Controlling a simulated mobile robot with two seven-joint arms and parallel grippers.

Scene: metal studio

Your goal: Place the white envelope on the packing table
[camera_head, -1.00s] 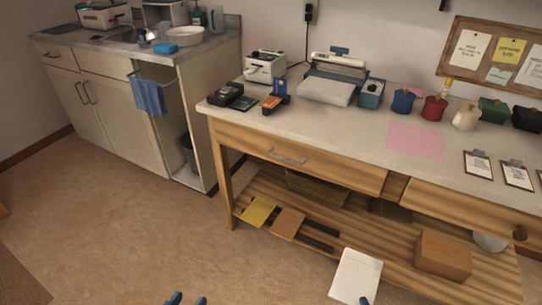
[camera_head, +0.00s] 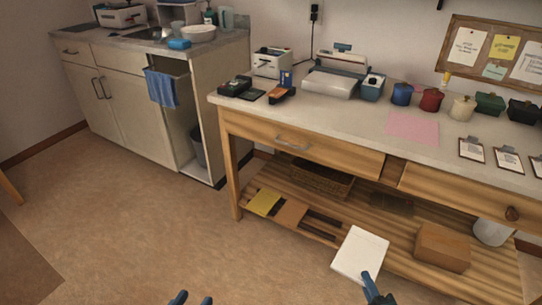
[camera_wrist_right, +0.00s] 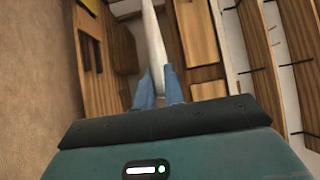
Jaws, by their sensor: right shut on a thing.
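The white envelope (camera_head: 360,254) is a flat white rectangle in the lower middle of the head view. My right gripper (camera_head: 368,281) is shut on its near edge and holds it tilted, in front of the table's lower shelf. In the right wrist view the envelope (camera_wrist_right: 154,45) shows nearly edge-on between the blue fingers of my right gripper (camera_wrist_right: 157,84). The packing table (camera_head: 340,122) has a pale top over wooden drawers, higher than the envelope. My left gripper (camera_head: 191,298) shows only its two blue fingertips at the bottom edge, apart and with nothing visible between them.
A pink sheet (camera_head: 412,129) lies on the tabletop, with clear surface to its left. Clipboards (camera_head: 471,150) lie to its right. Several coloured jars (camera_head: 431,99) and a laminator-like machine (camera_head: 337,78) stand behind. A cardboard box (camera_head: 442,247) sits on the lower shelf.

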